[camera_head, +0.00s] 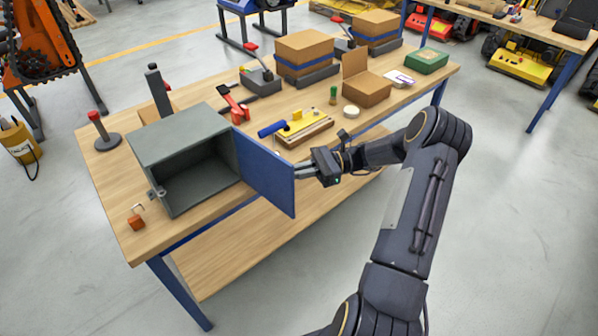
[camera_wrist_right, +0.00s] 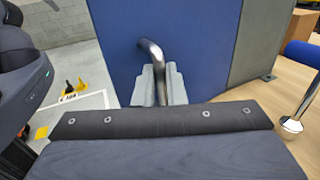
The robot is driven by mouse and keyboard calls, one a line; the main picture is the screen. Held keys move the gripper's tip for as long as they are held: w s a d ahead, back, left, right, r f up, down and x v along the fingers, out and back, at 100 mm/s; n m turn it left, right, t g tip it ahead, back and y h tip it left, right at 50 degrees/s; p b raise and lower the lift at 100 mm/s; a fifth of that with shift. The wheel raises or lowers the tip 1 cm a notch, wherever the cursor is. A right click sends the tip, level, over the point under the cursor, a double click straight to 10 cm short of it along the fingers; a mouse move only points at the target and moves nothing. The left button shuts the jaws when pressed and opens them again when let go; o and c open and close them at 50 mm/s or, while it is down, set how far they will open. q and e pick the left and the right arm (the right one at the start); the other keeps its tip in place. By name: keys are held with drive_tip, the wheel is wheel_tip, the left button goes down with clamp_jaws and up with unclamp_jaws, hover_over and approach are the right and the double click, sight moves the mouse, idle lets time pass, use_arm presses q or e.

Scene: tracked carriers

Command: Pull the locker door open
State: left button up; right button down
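The grey-green locker (camera_head: 178,135) stands on the wooden table with its front open and its dark inside showing; I see nothing in it. Its blue door (camera_head: 266,178) is swung wide out from the right side of the opening, past the table's front edge. My right gripper (camera_head: 303,171) is at the door's right-hand face. In the right wrist view the door (camera_wrist_right: 210,50) fills the middle, and a bent metal handle (camera_wrist_right: 152,52) runs down between the fingers of my right gripper (camera_wrist_right: 160,88), which look closed on it. My left gripper is out of view.
An orange padlock (camera_head: 136,222) lies at the table's front left. A red-knobbed stand (camera_head: 104,132) is left of the locker. A yellow tool block (camera_head: 303,126), a blue-handled tool (camera_head: 271,129) and cardboard boxes (camera_head: 304,50) stand to its right. The floor in front is clear.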

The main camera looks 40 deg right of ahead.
drive_tip(key=c, duration=1.7)
unclamp_jaws()
drive_tip(key=shift+w+a+r, duration=0.15)
drive_tip(key=shift+w+a, duration=0.15)
drive_tip(key=shift+w, duration=0.25)
drive_tip(key=shift+c, duration=0.2)
drive_tip(key=shift+o, duration=1.3)
drive_tip(key=shift+w+a, duration=0.15)
drive_tip(key=shift+w, duration=0.05)
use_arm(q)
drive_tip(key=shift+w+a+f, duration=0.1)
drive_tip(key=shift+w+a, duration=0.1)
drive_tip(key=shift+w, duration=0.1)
use_arm(e)
drive_tip(key=shift+s, duration=0.1)
drive_tip(key=shift+s, duration=0.1)
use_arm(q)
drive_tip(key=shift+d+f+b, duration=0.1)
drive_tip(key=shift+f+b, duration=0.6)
use_arm(e)
drive_tip(key=v, duration=0.8)
